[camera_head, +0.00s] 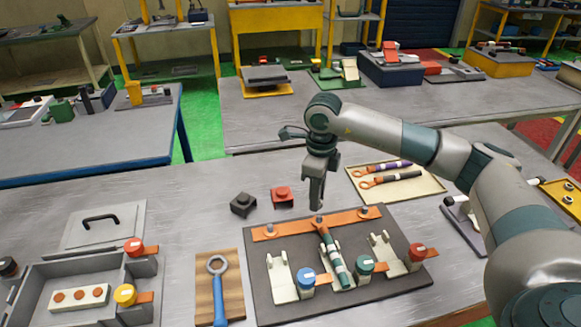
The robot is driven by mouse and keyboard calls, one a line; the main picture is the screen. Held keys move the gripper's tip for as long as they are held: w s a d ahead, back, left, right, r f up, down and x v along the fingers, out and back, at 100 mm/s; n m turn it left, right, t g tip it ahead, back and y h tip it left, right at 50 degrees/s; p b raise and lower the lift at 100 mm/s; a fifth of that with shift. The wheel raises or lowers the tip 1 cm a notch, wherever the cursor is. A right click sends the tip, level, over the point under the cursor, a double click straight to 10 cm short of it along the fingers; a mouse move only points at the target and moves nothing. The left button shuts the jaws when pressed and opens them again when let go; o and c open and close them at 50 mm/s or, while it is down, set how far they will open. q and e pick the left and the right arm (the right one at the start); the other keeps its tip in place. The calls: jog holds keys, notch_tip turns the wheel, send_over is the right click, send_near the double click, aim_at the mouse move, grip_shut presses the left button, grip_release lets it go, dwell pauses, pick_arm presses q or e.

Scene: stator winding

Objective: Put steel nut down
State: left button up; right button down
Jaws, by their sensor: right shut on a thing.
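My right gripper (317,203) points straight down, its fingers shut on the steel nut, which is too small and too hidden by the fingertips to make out. The fingertips are just above the middle stud of the orange bar (290,229) on the dark board (268,303); I cannot tell whether they touch it. A green-and-white cable with an orange end (333,255) runs from that stud toward the front of the board. Other studs show at the bar's left and right. My left gripper is not in view.
A wooden board with a blue ring wrench (217,282) lies left of the dark board. A black block (243,204) and a red block (282,196) stand behind it. A tray with two cables (437,187) is at the back right. A grey box (38,271) is at the left.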

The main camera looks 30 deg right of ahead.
jog(key=s+a+n, duration=0.6)
jog(key=a+n, duration=0.1)
jog(key=n, duration=0.6)
jog(key=s+a+r+n+b, duration=0.1)
jog(key=s+a+n, duration=0.5)
jog(key=n, duration=0.8)
jog(key=shift+s+a+r+n, duration=0.2)
jog(key=shift+a+n, duration=0.1)
jog(key=shift+a, duration=0.1)
